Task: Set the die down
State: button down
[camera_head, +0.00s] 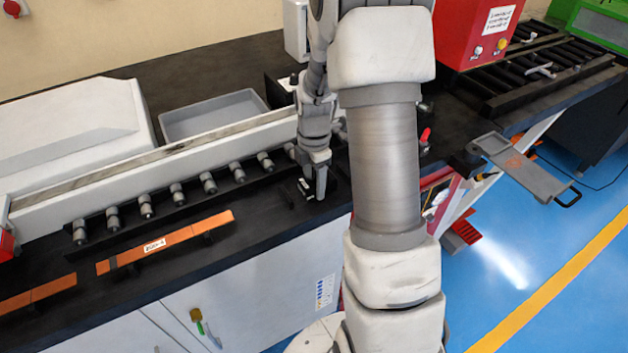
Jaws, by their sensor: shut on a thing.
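My gripper (315,184) points down at the black worktop, right of the row of grey cylindrical pieces. It is shut on the die, a small dark piece (304,188) at the fingertips. The die is mostly hidden by the fingers and hard to tell from the dark surface below. It is low over a small black block or holder near the worktop's front edge. I cannot tell whether the die touches it.
Several grey cylindrical pieces (177,194) stand in a black rack to the left. Orange copper bars (165,243) lie on supports along the front edge. A grey tray (213,116) sits behind. A red machine box (474,32) stands at right. My arm hides the middle.

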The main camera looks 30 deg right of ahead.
jog(key=c, duration=0.6)
grip_release()
jog(key=shift+f, duration=0.2)
jog(key=o, duration=0.5)
